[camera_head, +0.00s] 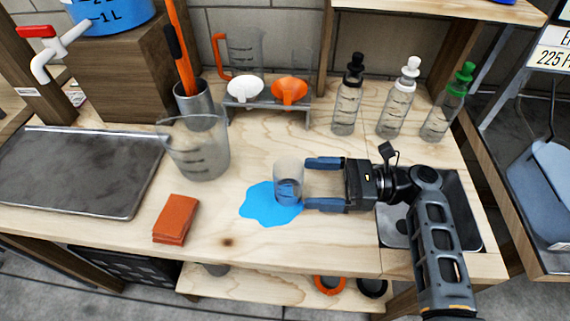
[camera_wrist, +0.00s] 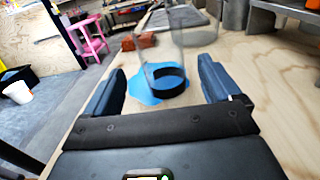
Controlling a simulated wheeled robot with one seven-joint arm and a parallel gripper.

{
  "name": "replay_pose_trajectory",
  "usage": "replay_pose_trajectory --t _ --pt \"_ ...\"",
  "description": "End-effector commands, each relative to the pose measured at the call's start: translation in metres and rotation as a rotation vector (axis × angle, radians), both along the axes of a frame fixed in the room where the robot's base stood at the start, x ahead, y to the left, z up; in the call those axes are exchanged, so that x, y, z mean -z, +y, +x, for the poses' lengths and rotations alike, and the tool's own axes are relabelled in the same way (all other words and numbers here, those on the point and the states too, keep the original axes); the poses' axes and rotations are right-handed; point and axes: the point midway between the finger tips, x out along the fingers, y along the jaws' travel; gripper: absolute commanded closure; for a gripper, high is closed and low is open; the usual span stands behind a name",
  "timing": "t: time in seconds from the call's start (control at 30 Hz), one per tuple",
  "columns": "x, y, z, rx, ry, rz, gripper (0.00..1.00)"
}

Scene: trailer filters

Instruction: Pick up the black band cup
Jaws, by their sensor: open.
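The black band cup (camera_head: 289,184) is a small clear cup with a dark band round its lower part. It stands upright on the wooden bench, at the right edge of a flat blue puddle (camera_head: 258,205). In the wrist view the cup (camera_wrist: 166,76) stands ahead, between the lines of the two fingers, its band (camera_wrist: 168,82) showing plainly. My gripper (camera_head: 324,184) comes in from the right, level with the bench, its blue fingers spread. The fingertips are close to the cup's right side, one on the far side and one on the near side. My gripper (camera_wrist: 165,88) is empty.
A large clear beaker (camera_head: 195,150) stands left of the cup, with an orange sponge-like block (camera_head: 176,219) in front. Several dropper bottles (camera_head: 396,98) and a funnel rack (camera_head: 266,104) stand behind. A metal tray (camera_head: 75,170) lies far left. Bench between cup and bottles is clear.

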Motion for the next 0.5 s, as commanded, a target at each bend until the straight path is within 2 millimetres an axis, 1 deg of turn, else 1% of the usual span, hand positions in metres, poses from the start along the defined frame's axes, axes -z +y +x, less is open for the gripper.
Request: replay_pose_trajectory --t 0.07,0.17,0.37,0.5 --pt "0.0 0.002 0.0 -0.001 0.001 0.0 0.1" --pt "0.0 0.009 -0.001 -0.003 0.001 0.0 0.1" --pt "-0.001 0.029 -0.002 -0.002 0.001 0.0 0.1" --pt "-0.002 0.047 -0.004 -0.003 0.002 0.0 0.1"
